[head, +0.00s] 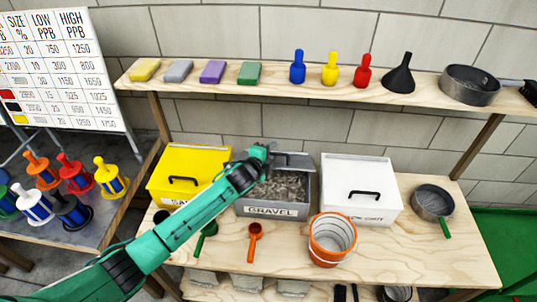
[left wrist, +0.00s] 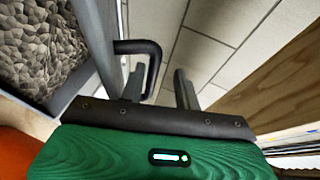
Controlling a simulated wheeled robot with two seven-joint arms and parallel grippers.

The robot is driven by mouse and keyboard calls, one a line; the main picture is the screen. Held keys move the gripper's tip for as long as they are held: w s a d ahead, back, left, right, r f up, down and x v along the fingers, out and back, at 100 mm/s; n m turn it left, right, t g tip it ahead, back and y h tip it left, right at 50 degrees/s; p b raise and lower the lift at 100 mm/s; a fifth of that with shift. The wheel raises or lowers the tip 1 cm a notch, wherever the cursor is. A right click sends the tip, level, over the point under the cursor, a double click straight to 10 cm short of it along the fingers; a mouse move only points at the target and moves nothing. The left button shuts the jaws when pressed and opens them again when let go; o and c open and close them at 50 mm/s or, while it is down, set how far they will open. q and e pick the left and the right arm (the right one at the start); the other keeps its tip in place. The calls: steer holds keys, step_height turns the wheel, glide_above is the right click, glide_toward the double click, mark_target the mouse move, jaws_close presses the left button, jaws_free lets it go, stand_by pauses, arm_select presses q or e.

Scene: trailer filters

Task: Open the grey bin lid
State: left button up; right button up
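The grey bin (head: 273,211), labelled GRAVEL, stands on the workbench between a yellow and a white bin. Its lid (head: 295,161) is raised at the back, and the gravel (head: 278,187) inside is visible. My left gripper (head: 265,150) is at the raised lid. In the left wrist view, the lid's black handle (left wrist: 150,52) reaches in between the two fingers of my left gripper (left wrist: 160,88). The fingers stand apart, with a gap between the handle and the right finger. The gravel also shows at the left (left wrist: 45,40). My right gripper is not in view.
The yellow bin (head: 181,174) and white bin (head: 358,192) have closed lids. An orange bucket (head: 332,240), an orange scoop (head: 254,240) and a green scoop (head: 206,237) are in front. A shelf (head: 220,88) with sponges, bottles, a funnel and a pan runs above.

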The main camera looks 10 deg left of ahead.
arm_select(q)
steer(key=b+v, duration=0.3)
steer(key=v, duration=1)
steer(key=shift+s+b, duration=0.35)
steer(key=shift+b, duration=0.05)
steer(key=shift+r, duration=0.15)
